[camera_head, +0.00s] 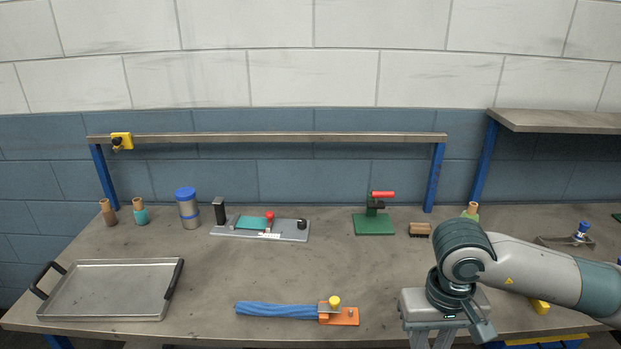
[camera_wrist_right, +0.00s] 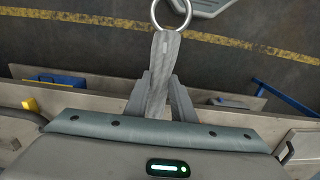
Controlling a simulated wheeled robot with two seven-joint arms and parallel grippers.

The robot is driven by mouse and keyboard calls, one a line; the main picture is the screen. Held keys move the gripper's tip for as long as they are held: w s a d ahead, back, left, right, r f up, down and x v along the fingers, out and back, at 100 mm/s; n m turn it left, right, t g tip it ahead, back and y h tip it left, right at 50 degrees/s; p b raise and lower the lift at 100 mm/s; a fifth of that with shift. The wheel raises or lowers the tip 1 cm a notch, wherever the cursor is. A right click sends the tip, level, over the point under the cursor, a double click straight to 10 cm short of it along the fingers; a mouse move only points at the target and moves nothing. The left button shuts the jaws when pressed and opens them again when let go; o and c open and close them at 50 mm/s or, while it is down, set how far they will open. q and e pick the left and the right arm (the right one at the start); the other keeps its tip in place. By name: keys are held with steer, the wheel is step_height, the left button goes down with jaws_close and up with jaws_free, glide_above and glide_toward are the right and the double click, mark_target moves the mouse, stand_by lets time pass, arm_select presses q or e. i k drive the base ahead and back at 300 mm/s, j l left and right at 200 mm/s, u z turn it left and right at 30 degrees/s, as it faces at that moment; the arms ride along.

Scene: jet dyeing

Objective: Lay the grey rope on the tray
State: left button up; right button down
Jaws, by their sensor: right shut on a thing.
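The metal tray (camera_head: 110,311) with two black handles lies on the left end of the bench; it looks empty. My right gripper (camera_head: 431,338) is in the head view at the bottom, right of centre, far to the right of the tray, its fingers cut off by the frame edge. In the right wrist view, my right gripper (camera_wrist_right: 161,100) is shut on the grey rope (camera_wrist_right: 163,68), a braided piece with a metal ring at its far end. The rope does not show in the head view. My left gripper is in neither view.
A blue rope with an orange clamp (camera_head: 339,316) lies between the tray and my right gripper. A grey fixture plate (camera_head: 225,231), a green press (camera_head: 374,223) and several bottles stand behind. The bench middle (camera_head: 300,270) is clear.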

mark_target(115, 290)
steer(key=u, duration=1.75)
steer(key=i+l, duration=0.2)
steer(key=i, duration=0.15)
steer(key=i+l, duration=0.2)
steer(key=i, duration=0.2)
steer(key=i+l, duration=0.2)
steer(key=i, duration=0.65)
